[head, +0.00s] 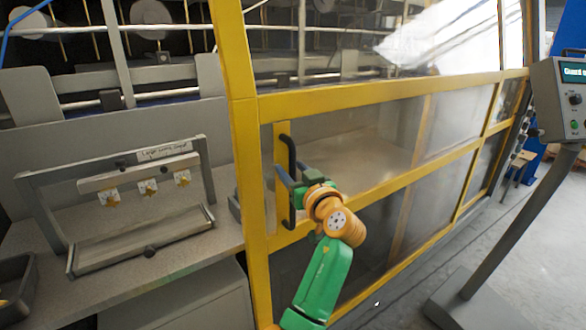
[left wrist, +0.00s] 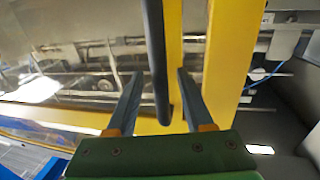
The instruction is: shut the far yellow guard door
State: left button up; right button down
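The yellow guard door (head: 340,95) has a yellow frame with clear panels and fills the middle and right of the head view. Its black upright handle (head: 291,155) sits on a yellow plate near the left post. My left gripper (head: 287,187) is at the lower part of this handle. In the left wrist view, the two fingers of the left gripper (left wrist: 160,75) are apart, one on each side of the black handle (left wrist: 155,45), with gaps visible. I cannot tell how far the door stands from its frame. My right gripper is not in view.
A grey fixture (head: 165,180) with yellow star parts stands on the bench at left, near a dark bin (head: 18,285). A control panel (head: 562,100) on a slanted grey post stands at right.

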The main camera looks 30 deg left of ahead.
pick_arm(q)
grip_shut()
dwell(1.3)
